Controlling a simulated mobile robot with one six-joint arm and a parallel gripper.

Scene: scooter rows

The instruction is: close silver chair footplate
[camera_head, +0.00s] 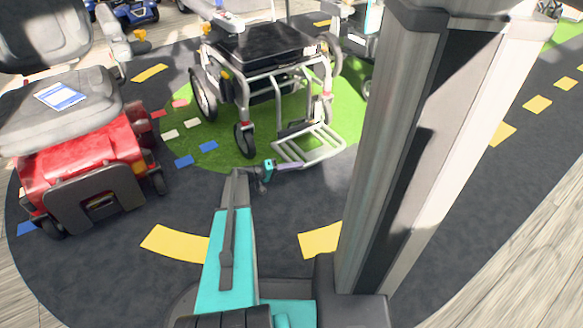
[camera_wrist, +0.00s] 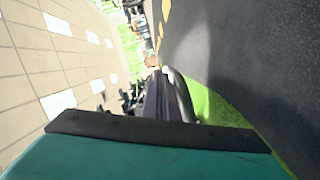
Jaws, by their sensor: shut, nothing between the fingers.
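The silver chair (camera_head: 268,65) has a black seat and a tubular silver frame, and stands on a green patch. Its footplate (camera_head: 322,140), a silver tube frame with slats, is folded down and lies nearly level, low over the ground at the chair's front. My gripper (camera_head: 299,166) is shut and empty at the front left corner of the footplate. In the wrist view my gripper (camera_wrist: 156,82) points along a pale curved tube (camera_wrist: 181,95), which looks like the footplate's edge. I cannot tell whether they touch.
A red scooter (camera_head: 85,165) with a grey seat stands at the left, with a blue and white card (camera_head: 61,96) on its seat. Another chair or scooter stands behind the silver chair. Dark floor with yellow marks (camera_head: 175,243) is free in front.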

